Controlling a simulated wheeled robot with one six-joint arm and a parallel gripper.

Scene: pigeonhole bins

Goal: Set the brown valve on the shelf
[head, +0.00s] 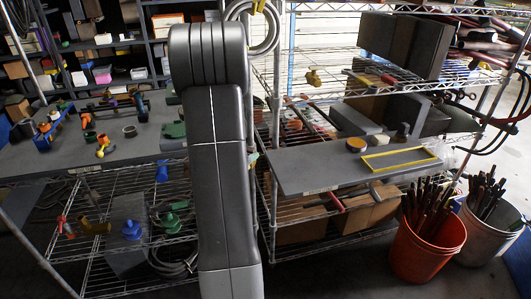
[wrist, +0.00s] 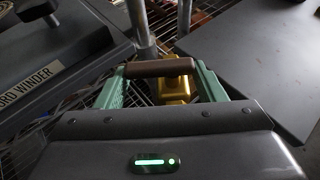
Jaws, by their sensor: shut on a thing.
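My gripper (wrist: 160,80) shows in the wrist view with two green fingers. It is shut on a brown bar-like part, taken as the brown valve (wrist: 160,67), which spans the gap between the fingertips. A yellow piece (wrist: 175,88) shows just behind and below it; I cannot tell whether it is joined to it. In the head view my arm hides the gripper and the valve. A grey shelf board (head: 290,180) lies to the right of my arm, with a yellow outlined rectangle (head: 408,165) on it. A grey board (wrist: 255,60) also shows right of the gripper in the wrist view.
A round orange-yellow item (head: 355,145) and grey blocks (head: 352,119) stand behind the outline. The outlined area looks empty. A labelled dark case (wrist: 65,50) and a metal post (wrist: 141,28) are close to the gripper. An orange bucket (head: 428,250) stands at right.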

